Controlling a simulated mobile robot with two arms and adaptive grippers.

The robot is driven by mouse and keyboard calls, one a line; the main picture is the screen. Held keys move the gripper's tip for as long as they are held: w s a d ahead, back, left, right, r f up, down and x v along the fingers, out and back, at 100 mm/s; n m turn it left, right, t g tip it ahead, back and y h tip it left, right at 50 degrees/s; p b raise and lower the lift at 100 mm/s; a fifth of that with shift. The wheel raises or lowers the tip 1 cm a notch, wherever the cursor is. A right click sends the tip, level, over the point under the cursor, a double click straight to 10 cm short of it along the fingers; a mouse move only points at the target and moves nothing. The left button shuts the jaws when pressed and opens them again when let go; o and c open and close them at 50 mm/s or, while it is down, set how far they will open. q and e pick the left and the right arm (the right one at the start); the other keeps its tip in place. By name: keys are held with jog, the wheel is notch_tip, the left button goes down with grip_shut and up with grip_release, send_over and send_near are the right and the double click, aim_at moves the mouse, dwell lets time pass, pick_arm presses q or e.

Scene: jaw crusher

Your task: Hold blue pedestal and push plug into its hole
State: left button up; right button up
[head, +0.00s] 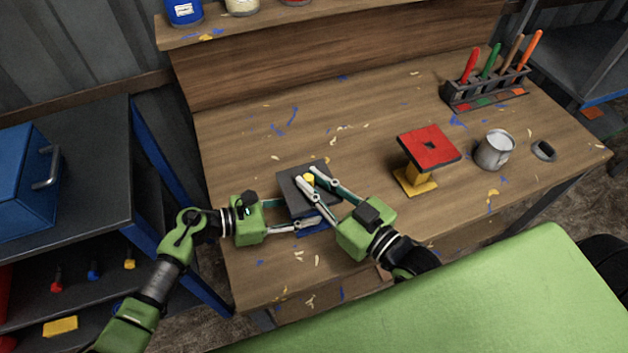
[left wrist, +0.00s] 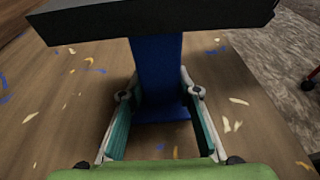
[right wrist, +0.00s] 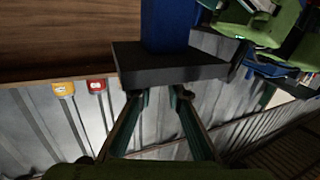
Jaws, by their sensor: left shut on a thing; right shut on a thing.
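The blue pedestal has a dark square top (head: 290,192) and stands on the table left of centre in the head view. Its blue column (left wrist: 157,70) shows in the left wrist view below the dark top. My left gripper (left wrist: 158,93) is shut on this column, one finger on each side. The yellow plug (head: 309,180) shows as a small spot at the dark top. My right gripper (head: 307,176) is shut on the plug from above. In the right wrist view its fingertips (right wrist: 159,94) are close to the top plate (right wrist: 170,70); the plug and hole are hidden there.
A red-topped pedestal (head: 428,143) with a yellow column stands to the right. Beyond it are a metal mug (head: 495,150), a dark ring (head: 544,150) and a tool rack (head: 487,92). The table between the two pedestals is clear.

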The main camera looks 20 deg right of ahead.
jog(key=shift+f, duration=0.3)
jog(key=o, duration=0.8)
jog(key=v, duration=1.2)
pick_arm(q)
jog(key=o, duration=0.9)
